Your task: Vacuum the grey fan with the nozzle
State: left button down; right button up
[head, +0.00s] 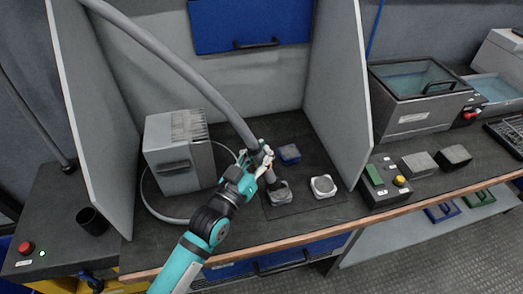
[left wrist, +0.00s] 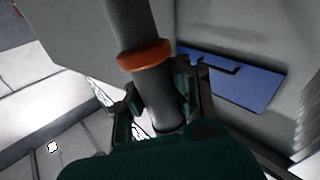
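My left gripper (head: 264,160) is closed around the grey nozzle (head: 271,176) at the end of a thick grey hose (head: 185,68). In the left wrist view the fingers sit on both sides of the nozzle (left wrist: 157,100), below an orange ring (left wrist: 145,55). In the head view the nozzle points down, its lower end at or just above the grey fan (head: 281,195) on a dark mat. I cannot tell whether they touch. My right gripper is not in view.
A blue fan (head: 290,153) lies behind and a whitish fan (head: 323,186) to the right. A grey box unit (head: 180,165) with a cable stands left. Grey side panels (head: 338,95) bound the bay. A dark cup (head: 92,220) stands outside the left panel.

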pick_arm(q)
jog(key=shift+w+d, duration=0.25)
jog(key=shift+d, duration=0.4)
jog(key=shift+w+d, duration=0.25)
jog(key=shift+d, duration=0.35)
jog(key=shift+s, duration=0.2)
jog(key=shift+s+d+p, duration=0.25)
jog(key=shift+s+p, duration=0.15)
jog(key=shift+s, duration=0.25)
jog(key=shift+s+d+p, duration=0.2)
jog(key=shift+s+p, duration=0.15)
jog(key=shift+s, duration=0.25)
jog(key=shift+a, duration=0.1)
jog(key=shift+s+a+p, duration=0.2)
jog(key=shift+s+a, duration=0.05)
jog(key=shift+a, duration=0.4)
jog(key=shift+s+a+p, duration=0.2)
jog(key=shift+a, duration=0.45)
jog(key=shift+r, duration=0.15)
